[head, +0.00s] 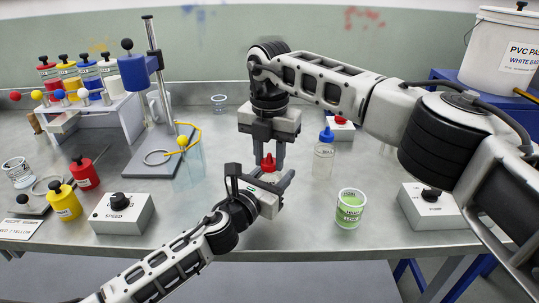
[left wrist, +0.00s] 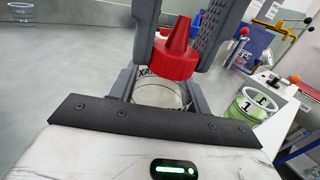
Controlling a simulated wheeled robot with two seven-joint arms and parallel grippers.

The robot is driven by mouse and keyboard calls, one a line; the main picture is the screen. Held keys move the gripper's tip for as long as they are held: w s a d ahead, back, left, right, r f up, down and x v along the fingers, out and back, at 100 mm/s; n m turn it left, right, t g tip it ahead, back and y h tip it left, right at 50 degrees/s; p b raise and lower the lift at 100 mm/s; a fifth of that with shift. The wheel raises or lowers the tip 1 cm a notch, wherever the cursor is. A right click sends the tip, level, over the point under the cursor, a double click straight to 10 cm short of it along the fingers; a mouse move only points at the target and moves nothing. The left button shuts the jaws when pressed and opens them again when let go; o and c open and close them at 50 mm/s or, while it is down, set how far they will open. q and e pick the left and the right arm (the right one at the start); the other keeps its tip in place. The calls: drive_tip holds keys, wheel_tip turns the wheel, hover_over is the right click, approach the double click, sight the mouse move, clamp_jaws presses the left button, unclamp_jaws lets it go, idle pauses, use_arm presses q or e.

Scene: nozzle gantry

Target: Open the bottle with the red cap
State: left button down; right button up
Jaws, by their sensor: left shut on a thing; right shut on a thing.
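The red cap (head: 268,163) is a ribbed cap with a cone tip; it shows large in the left wrist view (left wrist: 175,63). Under it is the clear bottle (left wrist: 160,93) with dark lettering, mostly hidden in the head view. My left gripper (head: 277,182) comes in low from the left and is shut on the bottle's body. My right gripper (head: 267,158) points down from above, its fingers on both sides of the red cap, shut on it. Whether the cap still sits on the bottle's neck I cannot tell.
A blue-capped bottle (head: 325,155) stands just right of the grippers. A green-filled cup (head: 349,208) is at front right. A speed box (head: 122,213) and a pump box (head: 431,205) flank the front.

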use_arm(q)
drive_tip(key=shift+f, duration=0.1)
use_arm(e)
drive_tip(key=n, duration=0.7)
drive_tip(key=shift+n, duration=0.4)
drive_tip(key=n, duration=0.4)
drive_tip(key=shift+n, duration=0.3)
drive_tip(key=n, duration=1.4)
drive_tip(key=shift+r+n, duration=0.1)
drive_tip(key=shift+n, duration=0.2)
drive_tip(key=shift+r, duration=0.25)
drive_tip(key=shift+r, duration=0.85)
